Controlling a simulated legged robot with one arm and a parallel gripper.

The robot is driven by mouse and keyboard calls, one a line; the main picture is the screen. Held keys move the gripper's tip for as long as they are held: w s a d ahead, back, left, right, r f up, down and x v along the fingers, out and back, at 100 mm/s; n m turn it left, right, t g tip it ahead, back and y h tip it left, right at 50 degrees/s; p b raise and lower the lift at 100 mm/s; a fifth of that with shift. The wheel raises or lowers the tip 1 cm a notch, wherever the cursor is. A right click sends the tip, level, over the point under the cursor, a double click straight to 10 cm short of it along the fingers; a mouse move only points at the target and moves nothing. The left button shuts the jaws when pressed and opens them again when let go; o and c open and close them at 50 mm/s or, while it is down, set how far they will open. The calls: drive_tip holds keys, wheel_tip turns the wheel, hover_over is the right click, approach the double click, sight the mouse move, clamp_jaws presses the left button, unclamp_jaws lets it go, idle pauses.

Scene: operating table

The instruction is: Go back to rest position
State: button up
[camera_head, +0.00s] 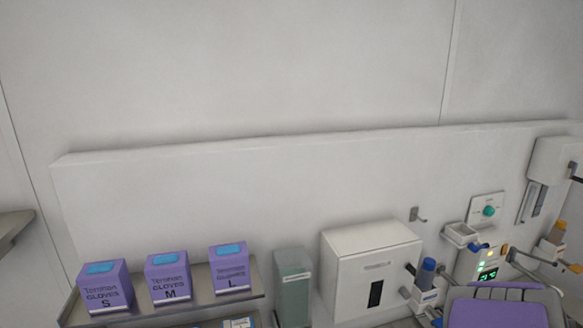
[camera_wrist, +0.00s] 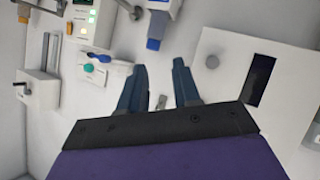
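My gripper (camera_wrist: 160,88) shows in the wrist view as two dark blue-grey fingers, spread apart with a gap between them. Nothing is held between the fingers; wall equipment shows beyond them. In the head view, a purple and grey part of my arm (camera_head: 497,312) shows at the bottom right, in front of the wall equipment. The fingers cannot be made out in the head view.
Purple glove boxes S (camera_head: 106,290), M (camera_head: 169,279) and L (camera_head: 231,268) stand on a metal shelf (camera_head: 205,309). A greenish container (camera_head: 293,289) and a white dispenser (camera_head: 370,268) are to their right. A monitor (camera_head: 484,262) and bottle holders crowd the far right. The upper wall is bare.

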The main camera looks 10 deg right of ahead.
drive_tip(key=s+a+f+g+y+b, duration=0.1)
drive_tip(key=s+a+f+g+b, duration=0.2)
drive_tip(key=s+a, duration=0.6)
drive_tip(key=s+a+f+m+g+y+b, duration=0.1)
drive_tip(key=s+a+f+g+b, duration=0.2)
drive_tip(key=s+a+g+b, duration=0.3)
drive_tip(key=s+a+f+g+y+b, duration=0.2)
drive_tip(key=s+a+f+g+b, duration=0.2)
drive_tip(key=s+a, duration=0.9)
drive_tip(key=a, duration=0.6)
drive_tip(key=shift+s+a+m+g, duration=0.2)
drive_tip(key=shift+s+m+g, duration=0.1)
drive_tip(key=shift+g, duration=0.1)
